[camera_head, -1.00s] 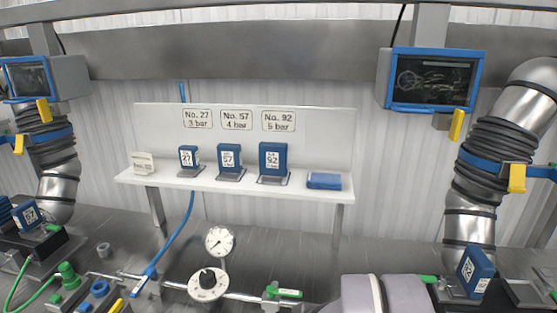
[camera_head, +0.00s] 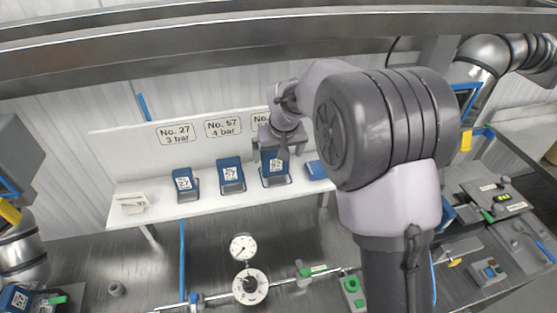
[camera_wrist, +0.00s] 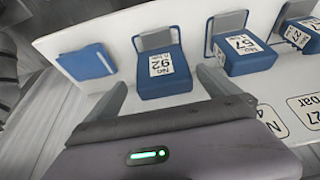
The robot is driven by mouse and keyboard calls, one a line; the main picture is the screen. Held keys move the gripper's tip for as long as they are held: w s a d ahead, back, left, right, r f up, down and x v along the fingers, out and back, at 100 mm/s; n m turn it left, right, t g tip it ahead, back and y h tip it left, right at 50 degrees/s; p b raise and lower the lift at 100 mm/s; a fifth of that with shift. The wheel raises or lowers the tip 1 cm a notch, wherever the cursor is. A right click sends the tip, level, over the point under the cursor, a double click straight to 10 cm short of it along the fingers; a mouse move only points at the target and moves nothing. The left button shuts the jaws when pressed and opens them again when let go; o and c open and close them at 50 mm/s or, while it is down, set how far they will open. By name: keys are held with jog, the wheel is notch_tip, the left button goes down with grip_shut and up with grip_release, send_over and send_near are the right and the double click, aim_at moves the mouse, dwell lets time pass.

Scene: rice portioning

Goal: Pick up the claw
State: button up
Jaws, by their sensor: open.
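Nothing in view is plainly labelled a claw. My gripper (camera_head: 270,158) is open at the shelf, in front of the blue No. 92 block (camera_head: 275,173). In the wrist view my gripper's two fingers (camera_wrist: 165,95) point toward that block (camera_wrist: 165,80), which sits in a grey holder between their lines. I cannot tell whether they touch it. The blue No. 57 block (camera_head: 231,178) and No. 27 block (camera_head: 184,187) stand to its left in their own holders. A flat blue piece (camera_head: 315,169) lies to its right, partly hidden behind my arm.
Below are a pressure gauge (camera_head: 243,247), a dial (camera_head: 250,287) and pipework. A metal beam (camera_head: 200,55) runs overhead.

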aim_at(274, 162)
jog(key=x, duration=0.6)
jog(key=shift+w+a+f, duration=0.15)
jog(key=shift+a+f, duration=0.1)
jog(key=shift+r, duration=0.15)
jog(key=shift+c, duration=1.3)
jog(key=c, duration=1.9)
jog(key=shift+o, duration=0.2)
